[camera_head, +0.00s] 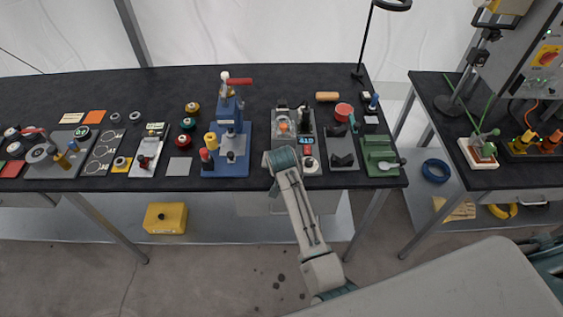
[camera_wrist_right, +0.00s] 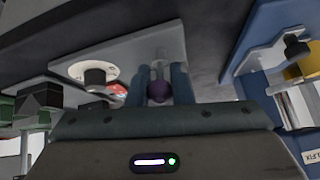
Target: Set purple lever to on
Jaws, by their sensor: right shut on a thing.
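The purple lever shows in the right wrist view as a dark purple ball knob (camera_wrist_right: 159,93) on a pale metal stem, in front of a grey panel (camera_wrist_right: 140,50). My right gripper (camera_wrist_right: 168,84) has its two fingers on either side of the lever and is shut on it. In the head view my right gripper (camera_head: 284,160) is at the front left corner of the grey device (camera_head: 279,117) and hides the lever. I cannot tell the lever's setting. My left gripper is not in view.
A white dial with a black knob (camera_wrist_right: 94,76) and a red display (camera_head: 308,150) are close beside the gripper. A blue press (camera_head: 231,168) stands just left. A grey fixture with black blocks (camera_head: 342,143) and a green vise (camera_head: 379,156) stand right.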

